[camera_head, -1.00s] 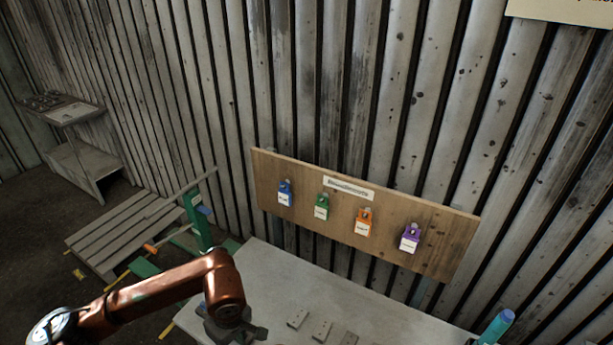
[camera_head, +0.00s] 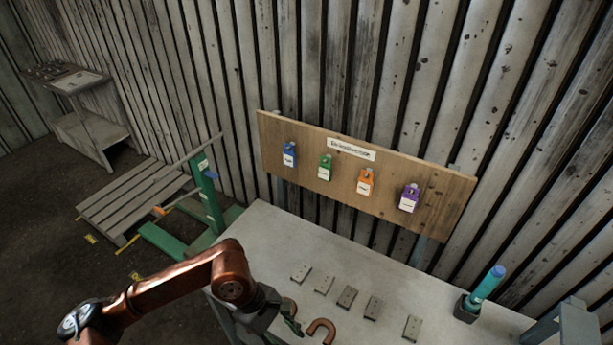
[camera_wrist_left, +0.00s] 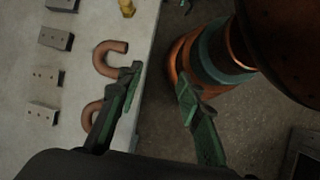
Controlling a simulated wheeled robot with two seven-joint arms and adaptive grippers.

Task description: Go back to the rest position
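My left gripper (camera_head: 288,318) is low in the head view, over the near left part of the grey workbench (camera_head: 262,225). In the left wrist view my left gripper (camera_wrist_left: 160,84) has its two green fingers wide apart, with nothing between them. One finger shows over the bench edge, the other over the floor. A copper U-shaped pipe (camera_head: 321,331) lies on the bench close to the gripper; it also shows in the left wrist view (camera_wrist_left: 110,57), with a second bent pipe (camera_wrist_left: 92,115) partly hidden by a finger. My right gripper is not in view.
Several grey blocks (camera_head: 347,297) lie in a row on the bench. A teal cylinder (camera_head: 487,285) stands in a dark holder at the right. A wooden board (camera_head: 405,172) with coloured tags stands behind. A green stand (camera_head: 207,195) and pallet (camera_head: 135,196) are left of the bench.

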